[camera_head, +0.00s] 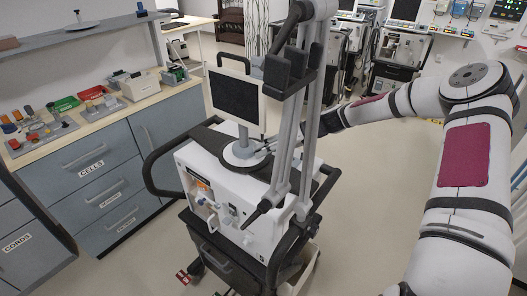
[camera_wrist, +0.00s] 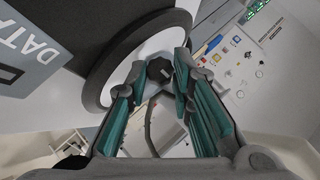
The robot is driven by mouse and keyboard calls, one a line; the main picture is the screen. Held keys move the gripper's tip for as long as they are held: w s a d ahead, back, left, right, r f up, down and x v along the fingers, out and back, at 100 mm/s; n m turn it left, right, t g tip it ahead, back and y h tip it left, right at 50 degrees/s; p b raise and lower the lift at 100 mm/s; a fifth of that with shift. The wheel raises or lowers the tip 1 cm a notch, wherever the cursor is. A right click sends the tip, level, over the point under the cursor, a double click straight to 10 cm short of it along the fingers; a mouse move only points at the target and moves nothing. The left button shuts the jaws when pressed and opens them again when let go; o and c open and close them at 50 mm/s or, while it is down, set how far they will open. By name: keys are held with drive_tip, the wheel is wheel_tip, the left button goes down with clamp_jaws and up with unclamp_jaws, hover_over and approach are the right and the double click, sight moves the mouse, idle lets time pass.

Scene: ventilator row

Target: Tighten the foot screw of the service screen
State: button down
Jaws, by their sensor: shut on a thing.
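The service screen (camera_head: 236,97) is a dark panel with a pale frame. It stands upright on a post above a round pale foot (camera_head: 238,158) on top of the ventilator cart. My gripper (camera_wrist: 160,72) has its teal-lined fingers on both sides of a dark knob, the foot screw (camera_wrist: 159,69), and is shut on it. In the head view my gripper (camera_head: 266,146) reaches the foot's right side, partly behind the cart's grey arm posts, and the screw cannot be made out there.
The cart's upright grey posts (camera_head: 307,120) stand close in front of my gripper. A black handle rail (camera_head: 153,165) rings the cart. A drawer counter (camera_head: 98,125) with trays and parts stands at left. More ventilators (camera_head: 400,50) line the back. The floor between is clear.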

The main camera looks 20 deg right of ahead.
drive_tip(key=shift+y, duration=0.3)
drive_tip(key=c, duration=1.4)
unclamp_jaws()
drive_tip(key=shift+d, duration=0.1)
drive_tip(key=shift+v, duration=3.95)
drive_tip(key=shift+w, duration=0.1)
